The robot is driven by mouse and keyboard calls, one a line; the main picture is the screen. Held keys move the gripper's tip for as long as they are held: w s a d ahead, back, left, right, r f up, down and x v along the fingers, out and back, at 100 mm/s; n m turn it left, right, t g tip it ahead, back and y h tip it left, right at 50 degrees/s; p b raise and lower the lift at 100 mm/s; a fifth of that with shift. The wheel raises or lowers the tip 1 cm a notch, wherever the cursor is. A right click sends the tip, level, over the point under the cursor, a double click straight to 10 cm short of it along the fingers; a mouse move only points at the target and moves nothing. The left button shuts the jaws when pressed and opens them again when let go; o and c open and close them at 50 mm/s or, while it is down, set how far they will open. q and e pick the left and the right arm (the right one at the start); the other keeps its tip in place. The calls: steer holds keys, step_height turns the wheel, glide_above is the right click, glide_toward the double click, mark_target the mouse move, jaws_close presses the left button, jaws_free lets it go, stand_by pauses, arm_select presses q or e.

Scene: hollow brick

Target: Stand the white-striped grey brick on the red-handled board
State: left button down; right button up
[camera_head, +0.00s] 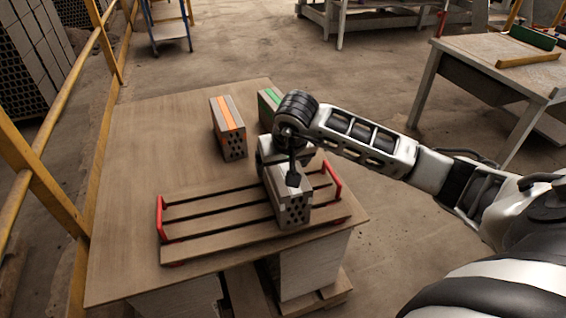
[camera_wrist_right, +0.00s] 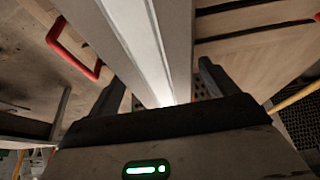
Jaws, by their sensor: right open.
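The white-striped grey brick (camera_head: 293,215) stands on the right part of the red-handled board (camera_head: 205,244), its holed end facing me. My right gripper (camera_head: 292,176) is over the brick from above and hides much of its top. In the right wrist view the brick (camera_wrist_right: 140,40) with its pale stripe runs between the two dark fingers of the right gripper (camera_wrist_right: 160,88). The jaws are open, with a finger on each side of the brick; I cannot tell whether either finger touches it. My left gripper is not in view.
An orange-striped brick (camera_head: 229,128) and a partly hidden green-striped brick (camera_head: 268,103) stand behind the board on the wooden table (camera_head: 140,160). The table's left part is clear. A yellow railing (camera_head: 45,178) runs along the left side; another table (camera_head: 480,75) stands at right.

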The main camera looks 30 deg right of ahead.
steer(key=shift+r, duration=0.25)
steer(key=p+v, duration=0.3)
steer(key=v, duration=0.9)
steer(key=s+a+f+m+g+y, duration=0.1)
steer(key=s+a+f+y, duration=0.2)
steer(key=a, duration=0.4)
steer(key=s+a+f+m+g+y, duration=0.1)
steer(key=s+a+m+y, duration=0.1)
steer(key=a+y, duration=0.45)
steer(key=s+a+r+m+t+y, duration=0.35)
steer(key=a+r+m+y, duration=0.85)
steer(key=m, duration=0.6)
steer(key=w+d+f+m+t+h, duration=0.2)
steer(key=d+f+m+t+h, duration=0.35)
steer(key=m, duration=1.15)
steer(key=w+d+f+m+t+h, duration=0.25)
steer(key=f+m+t+h, duration=0.45)
steer(key=m, duration=0.9)
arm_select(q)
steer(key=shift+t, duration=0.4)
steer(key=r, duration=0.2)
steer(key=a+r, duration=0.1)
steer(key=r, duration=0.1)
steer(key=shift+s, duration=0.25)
arm_select(e)
steer(key=s+f+m+g+h, duration=0.3)
steer(key=s+f+m+g, duration=0.5)
steer(key=f+m, duration=0.4)
steer(key=shift+s+f, duration=0.2)
steer(key=shift+s, duration=0.3)
